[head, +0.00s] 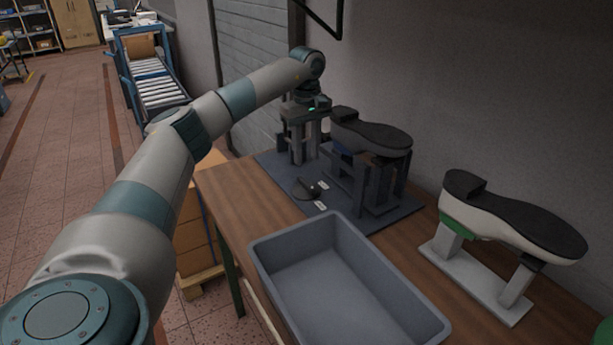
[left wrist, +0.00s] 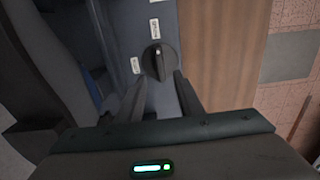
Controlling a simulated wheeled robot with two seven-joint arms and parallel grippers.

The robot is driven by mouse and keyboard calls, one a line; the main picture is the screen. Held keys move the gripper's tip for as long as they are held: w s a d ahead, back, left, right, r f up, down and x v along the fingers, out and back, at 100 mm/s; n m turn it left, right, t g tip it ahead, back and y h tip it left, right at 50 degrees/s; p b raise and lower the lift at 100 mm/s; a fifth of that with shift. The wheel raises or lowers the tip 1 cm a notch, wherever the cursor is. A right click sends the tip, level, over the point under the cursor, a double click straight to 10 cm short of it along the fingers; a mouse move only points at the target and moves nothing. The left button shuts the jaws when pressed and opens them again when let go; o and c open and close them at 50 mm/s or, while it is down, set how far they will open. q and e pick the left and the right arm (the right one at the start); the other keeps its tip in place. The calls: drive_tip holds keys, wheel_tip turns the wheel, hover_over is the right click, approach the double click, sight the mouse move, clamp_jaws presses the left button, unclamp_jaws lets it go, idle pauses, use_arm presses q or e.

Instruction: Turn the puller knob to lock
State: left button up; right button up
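The black puller knob (head: 306,188) sits on the dark base plate (head: 400,212) of the puller. In the left wrist view the knob (left wrist: 158,63) has a raised ridge running nearly straight up the picture, with a pale mark at its upper end. One white label (left wrist: 155,28) is above it and another (left wrist: 136,66) is to its left; their text is too small to read. My left gripper (head: 305,155) points down above the plate, behind the knob. In the left wrist view the gripper (left wrist: 161,82) has its fingers apart, nothing between them, and the knob just beyond their tips. My right gripper is not in view.
A shoe last (head: 371,131) sits on the puller's dark stand, close beside my left gripper. An empty grey bin (head: 385,262) stands in front. Another last (head: 515,219) rests on a white stand at the right. A wall runs behind the wooden table (head: 237,190).

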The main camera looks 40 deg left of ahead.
sight(306, 182)
use_arm(q)
wheel_tip(306, 182, down, 9)
drive_tip(key=shift+r+p, duration=0.15)
drive_tip(key=shift+p, duration=0.4)
clamp_jaws()
